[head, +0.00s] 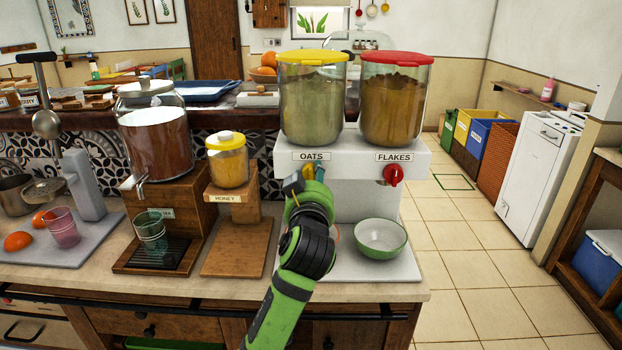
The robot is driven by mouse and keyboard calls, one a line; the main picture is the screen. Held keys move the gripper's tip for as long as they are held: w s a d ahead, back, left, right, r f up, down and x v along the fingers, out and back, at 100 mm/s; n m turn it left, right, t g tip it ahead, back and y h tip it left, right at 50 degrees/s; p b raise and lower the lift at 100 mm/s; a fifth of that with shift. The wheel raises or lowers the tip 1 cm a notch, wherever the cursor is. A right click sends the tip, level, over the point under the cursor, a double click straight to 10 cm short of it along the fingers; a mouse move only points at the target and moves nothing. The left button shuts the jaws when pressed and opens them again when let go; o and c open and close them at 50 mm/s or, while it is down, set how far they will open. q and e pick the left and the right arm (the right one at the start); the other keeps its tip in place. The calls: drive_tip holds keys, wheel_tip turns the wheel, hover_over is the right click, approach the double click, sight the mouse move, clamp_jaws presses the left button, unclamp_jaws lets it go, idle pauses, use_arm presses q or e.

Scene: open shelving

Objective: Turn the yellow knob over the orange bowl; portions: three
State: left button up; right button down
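A white dispenser (352,160) holds two clear canisters, the left labelled OATS with a yellow lid and the right labelled FLAKES with a red lid. The yellow knob (308,171) is under the OATS label, partly hidden by my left gripper (306,179). The gripper is right at the knob, with its fingertips on either side of it; whether they touch or grip it I cannot tell. A thin orange edge (337,232) beside my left arm may be the orange bowl, which is otherwise hidden behind the arm. My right gripper is out of view.
A red knob (393,175) sits under FLAKES, above a green bowl (380,239) on the dispenser's base. Left of my arm are a honey jar (227,160) on a wooden stand and a large brown-filled jar (155,143).

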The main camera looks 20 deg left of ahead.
use_arm(q)
drive_tip(key=m+p, duration=0.3)
drive_tip(key=shift+r+m+p, duration=0.25)
drive_tip(key=shift+m+p, duration=0.05)
drive_tip(key=m+p, duration=0.3)
drive_tip(key=m, duration=0.1)
drive_tip(key=shift+m+p, duration=0.3)
drive_tip(key=m+p, duration=0.4)
drive_tip(key=m, duration=0.1)
drive_tip(key=m+p, duration=0.2)
drive_tip(key=m, duration=0.2)
drive_tip(key=shift+f+p, duration=0.1)
drive_tip(key=shift+p, duration=0.3)
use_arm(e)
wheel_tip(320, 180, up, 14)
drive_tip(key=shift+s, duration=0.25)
use_arm(q)
drive_tip(key=shift+m, duration=0.4)
drive_tip(key=o, duration=1.1)
drive_tip(key=shift+c, duration=0.2)
drive_tip(key=shift+o, duration=0.5)
drive_tip(key=shift+f, duration=0.1)
